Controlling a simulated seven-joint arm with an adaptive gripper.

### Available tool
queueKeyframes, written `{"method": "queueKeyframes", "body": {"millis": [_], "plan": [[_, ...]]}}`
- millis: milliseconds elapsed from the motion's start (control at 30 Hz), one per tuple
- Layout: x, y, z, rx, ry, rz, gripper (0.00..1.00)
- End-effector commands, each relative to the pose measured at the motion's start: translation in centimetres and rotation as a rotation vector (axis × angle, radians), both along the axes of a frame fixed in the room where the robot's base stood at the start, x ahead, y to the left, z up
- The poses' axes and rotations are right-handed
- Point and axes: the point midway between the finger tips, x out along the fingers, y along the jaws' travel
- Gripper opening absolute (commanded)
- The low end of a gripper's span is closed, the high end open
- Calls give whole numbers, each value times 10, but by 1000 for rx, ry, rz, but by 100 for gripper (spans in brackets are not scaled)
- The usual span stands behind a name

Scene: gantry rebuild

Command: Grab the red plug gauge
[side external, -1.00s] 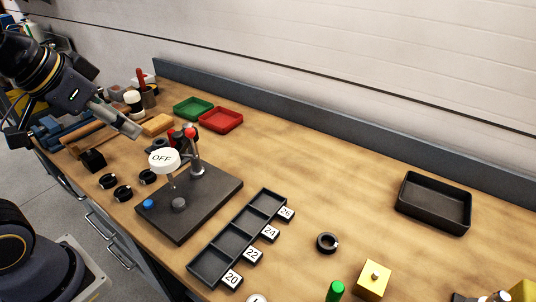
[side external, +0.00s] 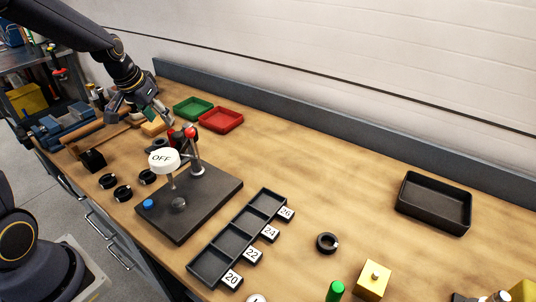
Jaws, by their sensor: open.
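A small red object (side external: 172,134), possibly the red plug gauge, shows behind the black fixture base. It is partly hidden by the fixture's post and round OFF sign, so I cannot tell its full shape. A red ball (side external: 191,132) tops the fixture's post just right of it. My gripper (side external: 140,119) is open, pointing down over the far left part of the bench, left of and beyond the small red object. I see nothing held between its fingers.
The black fixture (side external: 215,190) with the OFF sign stands near the gripper. Black rings lie left of it. A green tray (side external: 192,108) and red tray (side external: 221,119) sit behind. A yellow-brown block (side external: 154,126) is by the fingers.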

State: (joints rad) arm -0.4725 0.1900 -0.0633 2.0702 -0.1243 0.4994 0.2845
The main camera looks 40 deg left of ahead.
Motion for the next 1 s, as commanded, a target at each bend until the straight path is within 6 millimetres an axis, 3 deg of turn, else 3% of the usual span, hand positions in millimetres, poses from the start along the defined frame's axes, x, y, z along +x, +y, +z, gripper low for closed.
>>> {"method": "queueKeyframes", "body": {"millis": [100,333,600,900,1000], "plan": [[7,2,-20,-2,3,0,54],[14,4,-36,0,1,0,54],[29,11,-72,-1,2,-1,54],[32,11,-77,1,-1,-1,54],[32,11,-77,1,-1,-1,44]]}}
